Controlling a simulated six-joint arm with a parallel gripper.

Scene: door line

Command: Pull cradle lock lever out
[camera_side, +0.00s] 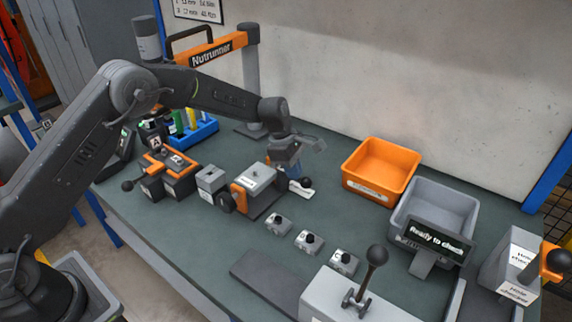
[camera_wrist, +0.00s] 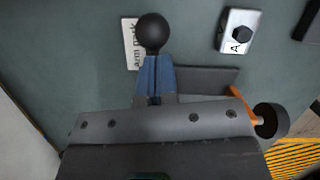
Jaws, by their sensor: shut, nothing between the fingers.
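A black ball knob (camera_side: 306,182) stands beside a white label at the right end of a grey fixture with an orange end plate (camera_side: 258,186). I take it for the cradle lock lever; its stem is hidden. My gripper (camera_side: 294,172) is over that end of the fixture, pointing down, its blue fingers together and empty. In the wrist view the ball (camera_wrist: 153,32) is just past the tips of my gripper (camera_wrist: 155,62), and I cannot tell whether they touch. The label beside it (camera_wrist: 130,45) partly reads "arm pack".
Several small metal blocks with black knobs (camera_side: 309,241) stand in front of the fixture. An orange bin (camera_side: 381,168) and a grey bin (camera_side: 434,207) are at the right. A tall ball-topped lever (camera_side: 371,270) rises at the front. Bare bench lies between fixture and orange bin.

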